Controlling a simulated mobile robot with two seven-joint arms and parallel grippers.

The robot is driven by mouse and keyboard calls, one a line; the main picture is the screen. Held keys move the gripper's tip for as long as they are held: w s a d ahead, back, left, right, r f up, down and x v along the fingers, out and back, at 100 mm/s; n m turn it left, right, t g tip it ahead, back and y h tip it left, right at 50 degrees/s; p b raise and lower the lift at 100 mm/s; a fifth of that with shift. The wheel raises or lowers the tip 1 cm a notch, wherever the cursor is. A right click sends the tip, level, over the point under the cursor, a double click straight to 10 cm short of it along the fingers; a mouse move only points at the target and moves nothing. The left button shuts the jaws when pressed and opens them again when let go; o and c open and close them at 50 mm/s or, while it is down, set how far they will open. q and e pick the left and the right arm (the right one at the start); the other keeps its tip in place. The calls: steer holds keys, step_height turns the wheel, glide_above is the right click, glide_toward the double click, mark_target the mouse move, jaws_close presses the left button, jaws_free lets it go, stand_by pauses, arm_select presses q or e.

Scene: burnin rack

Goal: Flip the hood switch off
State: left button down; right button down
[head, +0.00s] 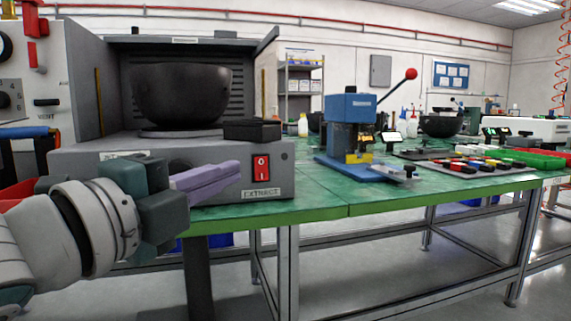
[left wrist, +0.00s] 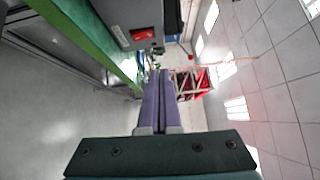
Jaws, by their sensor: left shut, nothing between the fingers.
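The hood (head: 107,77) is a grey box with a vented back, at the left of the bench in the head view. Its red rocker switch (head: 261,168) sits on the front face above a label reading EXTRACT. The switch also shows in the left wrist view (left wrist: 143,34). My left gripper (head: 238,168) has purple fingers, shut and empty. In the head view its tips appear just left of the switch; I cannot tell how far in front of the panel they are. My right gripper is not in view.
A black bowl (head: 181,94) stands inside the hood, with a black box (head: 252,130) on the ledge above the switch. A blue press (head: 349,125) with a red-knobbed lever stands to the right. The green bench top (head: 300,196) is clear between them.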

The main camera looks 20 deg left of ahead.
arm_select(q)
steer(key=v, duration=0.2)
steer(key=shift+s, duration=0.4)
steer(key=shift+d, duration=0.1)
steer(key=s+r+n+g+y+p, duration=0.3)
steer(key=s+r+n+g+p, duration=1.5)
steer(key=p, duration=2.3)
steer(key=s+r+t+p, duration=0.1)
steer(key=s+r+p, duration=0.1)
steer(key=r+p, duration=1.4)
steer(key=s+r+t+p, duration=0.2)
steer(key=r+p, duration=1.4)
steer(key=r, duration=0.2)
steer(key=shift+s+d+r+n+p, duration=0.2)
steer(key=shift+s+d+n+p, duration=0.1)
steer(key=shift+s+d+n, duration=0.1)
